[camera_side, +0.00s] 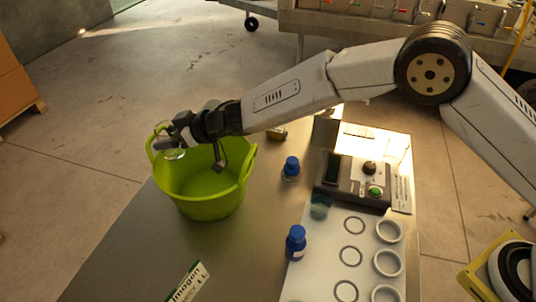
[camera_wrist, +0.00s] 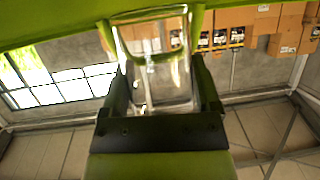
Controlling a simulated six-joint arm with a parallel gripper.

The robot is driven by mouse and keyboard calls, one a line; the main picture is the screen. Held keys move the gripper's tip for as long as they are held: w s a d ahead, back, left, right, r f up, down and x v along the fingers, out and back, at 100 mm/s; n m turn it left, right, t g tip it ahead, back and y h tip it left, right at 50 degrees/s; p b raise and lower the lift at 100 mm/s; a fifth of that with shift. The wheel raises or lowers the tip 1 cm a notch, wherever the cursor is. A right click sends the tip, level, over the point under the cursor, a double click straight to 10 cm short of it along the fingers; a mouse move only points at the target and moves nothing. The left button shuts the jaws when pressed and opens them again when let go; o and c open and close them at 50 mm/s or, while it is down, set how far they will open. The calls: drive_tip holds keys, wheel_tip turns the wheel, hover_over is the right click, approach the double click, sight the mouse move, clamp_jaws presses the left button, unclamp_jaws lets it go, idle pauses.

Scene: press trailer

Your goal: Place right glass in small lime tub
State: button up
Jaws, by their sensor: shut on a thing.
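The small lime tub (camera_side: 212,208) stands on the metal table in the side view, with two raised handles. My gripper (camera_side: 172,143) is over the far left part of the tub's opening, near its rim. It is shut on a clear glass (camera_side: 174,154), which is partly hidden by the jaws. In the wrist view the glass (camera_wrist: 152,42) shows between the two fingers of my gripper (camera_wrist: 166,85). Lime-coloured tub surface (camera_wrist: 50,22) fills the top edge there. Whether the glass touches the tub wall I cannot tell.
Two blue-capped bottles (camera_side: 290,168) (camera_side: 296,242) stand right of the tub. A bluish translucent cup (camera_side: 320,207) stands by a control box (camera_side: 353,182) with a green button. A white board (camera_side: 325,270) with several rings lies in front. A label (camera_side: 188,282) lies near the table's front.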

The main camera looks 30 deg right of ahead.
drive_tip(key=shift+f, duration=1.45)
drive_tip(key=shift+f, duration=0.6)
drive_tip(key=o, duration=1.2)
drive_tip(key=shift+c, duration=0.2)
